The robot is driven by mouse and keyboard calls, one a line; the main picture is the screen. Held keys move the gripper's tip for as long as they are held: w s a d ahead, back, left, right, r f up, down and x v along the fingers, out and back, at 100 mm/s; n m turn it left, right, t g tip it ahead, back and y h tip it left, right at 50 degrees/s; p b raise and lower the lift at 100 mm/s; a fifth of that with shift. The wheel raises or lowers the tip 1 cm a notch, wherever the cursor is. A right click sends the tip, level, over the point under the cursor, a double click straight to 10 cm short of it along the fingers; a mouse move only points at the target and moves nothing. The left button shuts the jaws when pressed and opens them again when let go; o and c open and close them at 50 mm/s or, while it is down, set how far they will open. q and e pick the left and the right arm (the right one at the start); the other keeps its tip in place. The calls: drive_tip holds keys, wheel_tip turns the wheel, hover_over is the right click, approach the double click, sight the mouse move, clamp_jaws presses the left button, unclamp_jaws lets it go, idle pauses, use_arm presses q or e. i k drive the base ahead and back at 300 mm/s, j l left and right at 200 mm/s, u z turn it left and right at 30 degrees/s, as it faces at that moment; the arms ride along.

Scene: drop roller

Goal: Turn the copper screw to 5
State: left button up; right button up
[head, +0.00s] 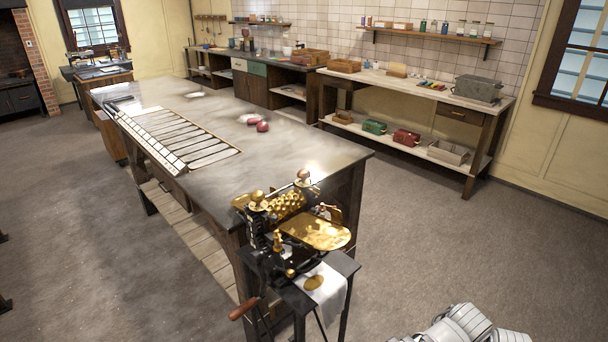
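The drop roller (262,236) stands on a small dark stand at the near end of the long table, in the lower middle of the head view. It has a black frame, gold-coloured rollers (286,203) and a gold-coloured plate (318,233) at its right. Two round brass-coloured knobs top it, a near left knob (257,197) and a far right knob (303,177). I cannot tell which part is the copper screw, and no scale or number is readable. Neither gripper shows. White arm links of mine show at the bottom right.
A wooden-handled crank (243,309) sticks out at the machine's lower left. A white cloth (326,290) hangs over the stand. The long metal-topped table (310,150) stretches away behind it. A side bench (420,92) stands along the wall. The floor right of the machine is clear.

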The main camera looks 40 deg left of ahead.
sight(303, 174)
drive_tip(key=k+j, duration=0.15)
drive_tip(key=j, duration=0.25)
drive_tip(key=k+j, duration=0.1)
drive_tip(key=j, duration=0.35)
drive_tip(key=k+j, duration=0.15)
drive_tip(key=j, duration=0.25)
drive_tip(key=k+j, duration=0.1)
drive_tip(key=j, duration=0.3)
drive_tip(key=k+j, duration=0.15)
drive_tip(key=j, duration=0.3)
drive_tip(key=z, duration=0.05)
